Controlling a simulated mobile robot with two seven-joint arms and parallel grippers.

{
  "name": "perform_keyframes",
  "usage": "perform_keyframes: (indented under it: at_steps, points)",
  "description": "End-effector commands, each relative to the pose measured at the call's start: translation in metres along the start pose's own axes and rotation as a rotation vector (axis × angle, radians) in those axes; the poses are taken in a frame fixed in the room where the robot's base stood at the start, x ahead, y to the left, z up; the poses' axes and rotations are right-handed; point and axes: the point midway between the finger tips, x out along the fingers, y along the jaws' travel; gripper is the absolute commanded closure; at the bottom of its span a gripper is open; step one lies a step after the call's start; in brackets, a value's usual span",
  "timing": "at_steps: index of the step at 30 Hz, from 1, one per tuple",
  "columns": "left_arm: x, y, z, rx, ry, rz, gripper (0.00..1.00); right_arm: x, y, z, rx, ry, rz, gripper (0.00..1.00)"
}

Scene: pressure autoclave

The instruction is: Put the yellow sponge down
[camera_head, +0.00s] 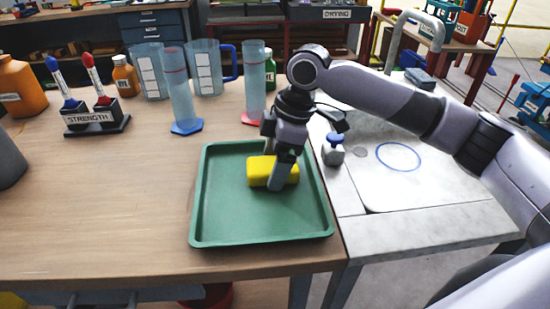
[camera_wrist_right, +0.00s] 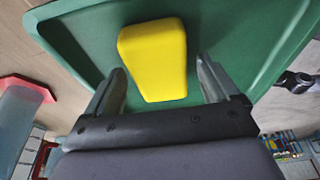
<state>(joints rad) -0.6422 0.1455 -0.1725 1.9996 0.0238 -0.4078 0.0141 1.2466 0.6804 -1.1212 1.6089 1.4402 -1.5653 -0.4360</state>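The yellow sponge (camera_head: 260,170) lies in the green tray (camera_head: 225,225) on the wooden table, a little above the tray's middle in the head view. My right gripper (camera_head: 275,184) points down at it, and one finger covers part of its near side. In the right wrist view the sponge (camera_wrist_right: 155,60) shows between and beyond the two fingertips (camera_wrist_right: 160,66). The fingers are apart, with a clear gap between the sponge and the right finger, so the gripper is open. Whether the left finger touches the sponge I cannot tell. My left gripper is out of view.
Tall cylinders (camera_head: 178,90) and (camera_head: 253,85) stand behind the tray, near two labelled beakers. A small blue-capped bottle (camera_head: 333,150) stands right of the tray. A STRENGTH stand (camera_head: 97,117) is at the left. The table left of the tray is clear.

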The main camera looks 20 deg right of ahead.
Motion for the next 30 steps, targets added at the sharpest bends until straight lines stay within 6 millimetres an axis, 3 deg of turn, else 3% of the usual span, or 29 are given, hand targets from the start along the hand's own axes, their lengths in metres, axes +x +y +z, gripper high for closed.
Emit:
perform_keyframes:
  at_steps: [8, 24, 30]
  points:
    - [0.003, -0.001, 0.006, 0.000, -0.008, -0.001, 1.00, -0.002, 0.000, -0.001, -0.001, 0.000, 0.002, 0.12]
    - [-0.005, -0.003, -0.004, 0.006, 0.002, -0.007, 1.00, -0.104, 0.001, -0.002, 0.001, 0.001, 0.003, 0.12]
    - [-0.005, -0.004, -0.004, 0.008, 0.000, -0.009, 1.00, -0.121, 0.000, -0.001, 0.000, 0.001, 0.001, 0.12]
